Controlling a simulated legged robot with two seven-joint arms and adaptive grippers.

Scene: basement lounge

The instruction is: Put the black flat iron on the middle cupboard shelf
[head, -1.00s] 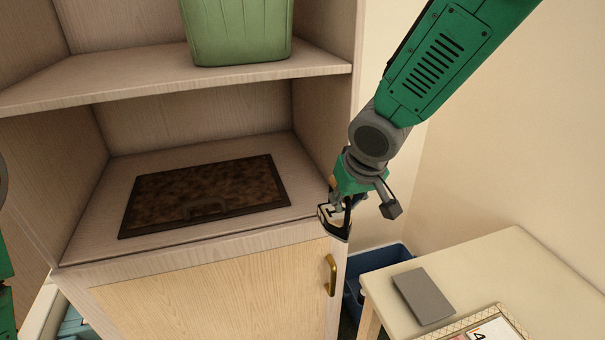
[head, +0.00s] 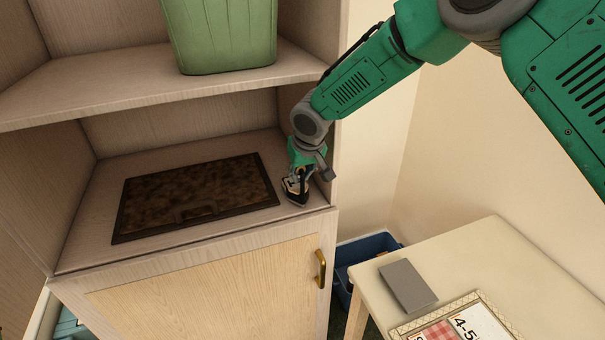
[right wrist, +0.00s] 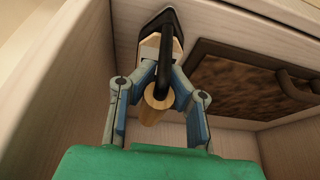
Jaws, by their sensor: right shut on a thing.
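The black flat iron (head: 295,194) has a dark base and a pale wooden handle (right wrist: 155,106). My right gripper (head: 299,176) is shut on the iron's handle; in the right wrist view the two fingers (right wrist: 158,95) sit either side of it. The iron is at the front right of the cupboard shelf (head: 85,240) just above the door, beside the right side wall. It is at or very close to the shelf board; I cannot tell whether it touches. My left gripper is not in view.
A flat brown mottled case (head: 195,195) with a handle covers most of this shelf, left of the iron. A green bin (head: 222,38) stands on the shelf above. A brass door handle (head: 320,270) juts out below. A cream table (head: 470,262) stands at the right.

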